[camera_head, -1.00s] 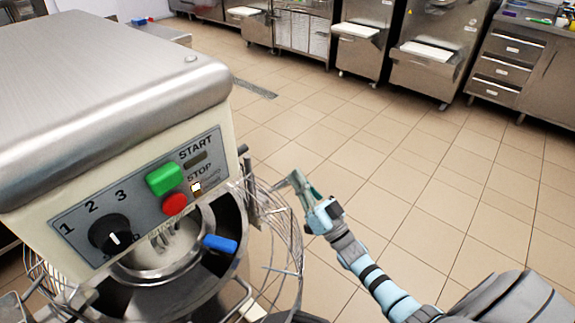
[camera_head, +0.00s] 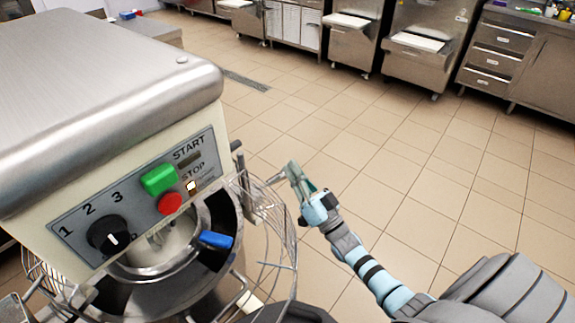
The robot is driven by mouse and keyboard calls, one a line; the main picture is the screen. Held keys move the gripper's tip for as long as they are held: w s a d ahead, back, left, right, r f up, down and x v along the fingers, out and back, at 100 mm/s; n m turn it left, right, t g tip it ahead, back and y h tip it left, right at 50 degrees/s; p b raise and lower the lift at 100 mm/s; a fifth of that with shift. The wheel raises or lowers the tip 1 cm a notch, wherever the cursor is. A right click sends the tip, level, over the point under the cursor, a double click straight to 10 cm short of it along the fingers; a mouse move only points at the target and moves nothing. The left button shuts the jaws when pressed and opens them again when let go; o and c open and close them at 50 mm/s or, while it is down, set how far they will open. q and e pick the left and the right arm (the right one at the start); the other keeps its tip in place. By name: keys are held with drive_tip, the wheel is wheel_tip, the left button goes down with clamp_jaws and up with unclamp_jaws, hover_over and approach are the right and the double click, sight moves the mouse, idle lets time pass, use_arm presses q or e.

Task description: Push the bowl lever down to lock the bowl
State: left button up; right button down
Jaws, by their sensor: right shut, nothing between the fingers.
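The mixer (camera_head: 110,90) fills the left of the head view, with a cream front panel under a steel top. Its steel bowl (camera_head: 150,296) shows in part below the panel. A grey lever-like bar (camera_head: 241,165) stands at the right side of the mixer head; I cannot tell if it is the bowl lever. My right gripper (camera_head: 290,174) is shut and empty, to the right of the wire guard and near that bar, over the floor. I cannot tell whether it touches the guard. My left gripper is not in view.
The wire guard (camera_head: 282,232) bulges out right of the bowl. A blue handle (camera_head: 216,240) sits in front of the bowl opening. The panel holds a green button (camera_head: 158,179), a red button (camera_head: 170,203) and a black dial (camera_head: 108,236). Tiled floor (camera_head: 400,180) is clear to the right.

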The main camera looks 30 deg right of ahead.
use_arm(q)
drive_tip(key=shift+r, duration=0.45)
use_arm(e)
drive_tip(key=s+d+f, duration=0.2)
drive_tip(key=s, duration=0.7)
drive_tip(key=shift+d+f, duration=0.15)
drive_tip(key=shift+f, duration=0.2)
